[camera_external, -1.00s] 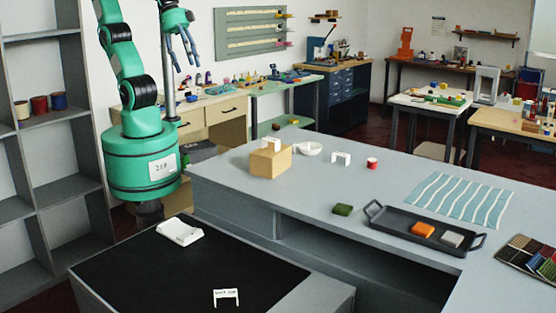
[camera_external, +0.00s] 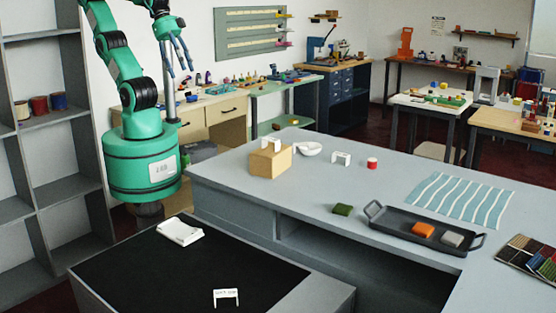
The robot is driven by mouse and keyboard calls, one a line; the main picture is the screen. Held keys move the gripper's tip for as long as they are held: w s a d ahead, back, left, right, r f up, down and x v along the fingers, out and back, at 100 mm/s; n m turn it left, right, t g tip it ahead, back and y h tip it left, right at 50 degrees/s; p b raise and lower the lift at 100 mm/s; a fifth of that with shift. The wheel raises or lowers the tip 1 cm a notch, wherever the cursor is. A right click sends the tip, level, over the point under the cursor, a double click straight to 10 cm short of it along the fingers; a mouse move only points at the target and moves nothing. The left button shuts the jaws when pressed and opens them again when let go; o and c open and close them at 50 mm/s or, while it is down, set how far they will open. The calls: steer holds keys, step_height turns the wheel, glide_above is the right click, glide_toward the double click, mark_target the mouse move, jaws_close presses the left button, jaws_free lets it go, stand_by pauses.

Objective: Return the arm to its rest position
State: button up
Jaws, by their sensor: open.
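My gripper (camera_external: 182,58) hangs in the air at the upper left, beside my green arm. Its fingers point down and are apart, with nothing between them. It is well above and to the left of the grey counter (camera_external: 320,195). No object touches it.
A striped cloth (camera_external: 458,200) lies behind. Shelves (camera_external: 55,120) stand left.

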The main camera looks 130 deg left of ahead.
step_height(320, 180, down, 4)
steer(key=b, duration=0.3)
steer(key=shift+f+b, duration=0.2)
steer(key=shift+b, duration=0.15)
